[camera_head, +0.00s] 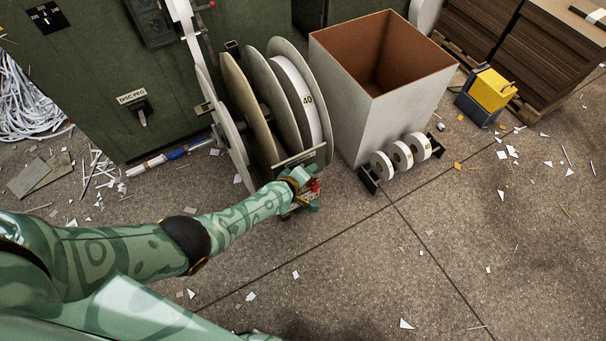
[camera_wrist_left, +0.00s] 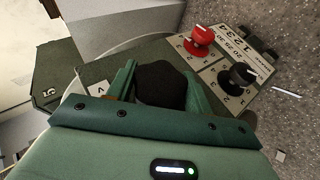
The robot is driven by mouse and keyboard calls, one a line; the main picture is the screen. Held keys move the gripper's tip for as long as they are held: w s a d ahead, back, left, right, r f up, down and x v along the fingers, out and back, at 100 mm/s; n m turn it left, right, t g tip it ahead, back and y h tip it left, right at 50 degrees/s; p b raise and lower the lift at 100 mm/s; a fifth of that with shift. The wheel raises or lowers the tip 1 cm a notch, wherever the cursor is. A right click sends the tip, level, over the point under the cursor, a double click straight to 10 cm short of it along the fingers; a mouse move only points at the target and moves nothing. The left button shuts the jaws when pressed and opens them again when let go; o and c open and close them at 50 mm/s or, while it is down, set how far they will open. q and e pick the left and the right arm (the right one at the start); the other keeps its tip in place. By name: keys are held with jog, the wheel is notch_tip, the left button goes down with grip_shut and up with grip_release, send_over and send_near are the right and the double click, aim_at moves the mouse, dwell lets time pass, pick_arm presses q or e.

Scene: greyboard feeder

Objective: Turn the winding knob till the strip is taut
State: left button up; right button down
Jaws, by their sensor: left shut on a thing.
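My left gripper (camera_head: 306,190) is at the low front end of the reel feeder. In the left wrist view its two green fingers (camera_wrist_left: 160,88) stand on either side of a dark round knob (camera_wrist_left: 160,82) and are shut on it. The knob's shaft and most of its dial are hidden. A white strip (camera_head: 192,25) runs from the top of the machine down to the large reel discs (camera_head: 237,90). I cannot tell from here how tight it is. A white roll marked 40 (camera_head: 308,100) sits between the discs. My right gripper is not in view.
Beside the held knob, a red knob (camera_wrist_left: 200,36) and a black knob (camera_wrist_left: 240,75) sit on numbered dials. A tall open box (camera_head: 340,90) and small rolls on a rack (camera_head: 371,178) stand right of the feeder. The floor in front is open, with paper scraps.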

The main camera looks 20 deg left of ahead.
pick_arm(q)
jog(key=shift+w+a+r+y+p, duration=0.25)
jog(key=shift+a+r+y+p, duration=0.05)
jog(key=shift+p, duration=0.1)
jog(key=shift+a+f+g+y, duration=0.15)
jog(key=shift+a+g+y, duration=0.15)
jog(key=shift+g, duration=0.4)
jog(key=shift+s+d+f+m+g, duration=0.1)
jog(key=shift+d+m+g, duration=0.05)
jog(key=shift+m+g, duration=0.15)
jog(key=shift+s+d+f, duration=0.1)
jog(key=shift+s+d, duration=0.1)
jog(key=shift+d, duration=0.05)
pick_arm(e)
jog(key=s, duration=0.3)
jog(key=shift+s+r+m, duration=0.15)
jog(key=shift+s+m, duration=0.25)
pick_arm(q)
jog(key=shift+s+d+f, duration=0.1)
jog(key=shift+s+d, duration=0.05)
jog(key=o, duration=1)
jog(key=shift+d, duration=0.1)
